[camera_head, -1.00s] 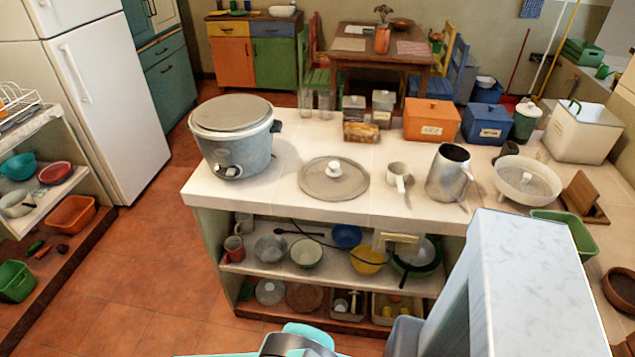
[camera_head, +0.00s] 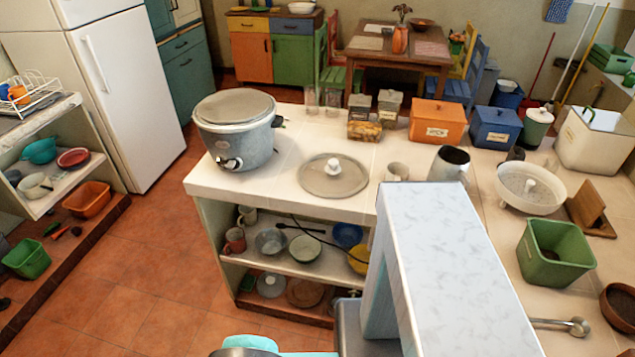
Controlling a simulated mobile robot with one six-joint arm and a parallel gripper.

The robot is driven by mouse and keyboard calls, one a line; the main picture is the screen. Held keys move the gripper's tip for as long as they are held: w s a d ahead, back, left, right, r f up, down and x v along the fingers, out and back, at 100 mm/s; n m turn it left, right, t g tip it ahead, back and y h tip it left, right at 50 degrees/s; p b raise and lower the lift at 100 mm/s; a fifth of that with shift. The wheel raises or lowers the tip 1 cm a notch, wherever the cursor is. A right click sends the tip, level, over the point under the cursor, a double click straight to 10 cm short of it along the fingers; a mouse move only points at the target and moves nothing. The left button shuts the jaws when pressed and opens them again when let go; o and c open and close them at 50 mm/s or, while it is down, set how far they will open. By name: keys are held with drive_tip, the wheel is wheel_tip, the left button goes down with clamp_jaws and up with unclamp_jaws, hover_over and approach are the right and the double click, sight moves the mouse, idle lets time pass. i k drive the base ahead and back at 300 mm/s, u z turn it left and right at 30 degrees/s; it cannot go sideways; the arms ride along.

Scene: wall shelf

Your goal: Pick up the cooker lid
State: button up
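The cooker lid (camera_head: 333,181) is a round, flat grey disc with a white knob (camera_head: 332,166) on top. It lies on the white counter (camera_head: 291,165), to the right of the grey cooker (camera_head: 237,143). The cooker's top is covered by a flat grey-brown disc (camera_head: 234,107). My gripper is not in view. My own pale arm link fills the lower middle and stands in front of part of the counter and the shelves below it. No gripper contact with the lid is visible.
A white mug (camera_head: 397,172) and a metal jug (camera_head: 450,164) stand right of the lid. Jars, an orange box (camera_head: 436,119) and a blue box (camera_head: 491,127) line the counter's back. Open floor (camera_head: 175,262) lies at left.

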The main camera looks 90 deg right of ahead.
sight(327, 176)
drive_tip(key=u, duration=0.7)
drive_tip(key=k, duration=0.15)
drive_tip(key=z, duration=1.3)
drive_tip(key=i, duration=0.3)
drive_tip(key=z, duration=0.7)
